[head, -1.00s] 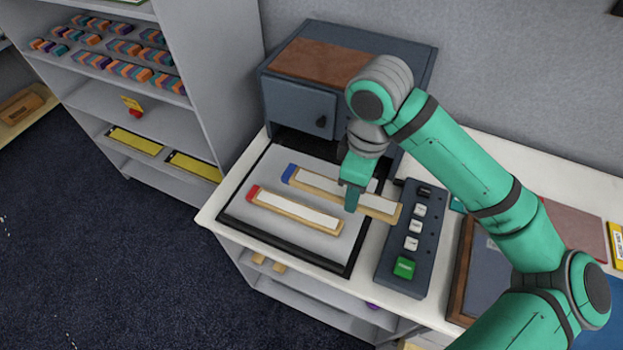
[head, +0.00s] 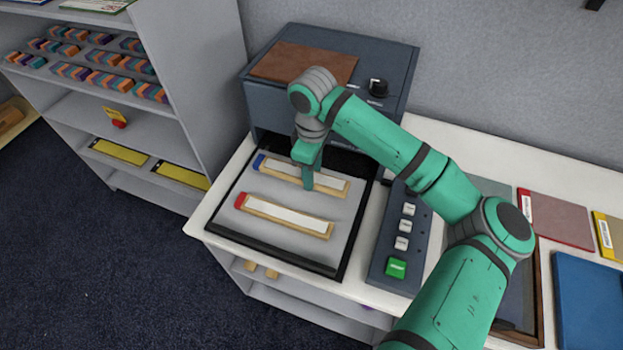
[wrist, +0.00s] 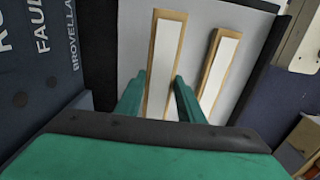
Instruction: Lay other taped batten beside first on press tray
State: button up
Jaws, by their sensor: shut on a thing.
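The press tray (head: 270,190) is a grey surface with a dark rim in front of the dark press. A wooden batten with a blue taped end and white strip (head: 325,183) lies along its far side; the wrist view also shows this batten (wrist: 163,50). My gripper (head: 309,184) is shut on its middle, one finger on each side. I cannot tell if it touches the tray. A batten with a red taped end (head: 285,216) rests on the tray nearer the front, roughly parallel with a gap between; it also shows in the wrist view (wrist: 220,65).
The press (head: 275,110) stands just behind the tray. A control panel with a green button (head: 396,267) borders it on the right. Farther right lie a red folder (head: 556,217) and a blue one (head: 588,295). A shelf unit (head: 205,90) stands at left.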

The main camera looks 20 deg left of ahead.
jog(key=shift+a+f, duration=0.2)
jog(key=shift+w+a+f, duration=0.1)
jog(key=shift+f, duration=0.8)
jog(key=shift+w+a+f, duration=0.1)
jog(key=shift+f, duration=0.8)
jog(key=shift+f, duration=0.15)
jog(key=o, duration=1.2)
jog(key=shift+o, duration=0.2)
notch_tip(320, 180, up, 12)
jog(key=shift+r, duration=0.2)
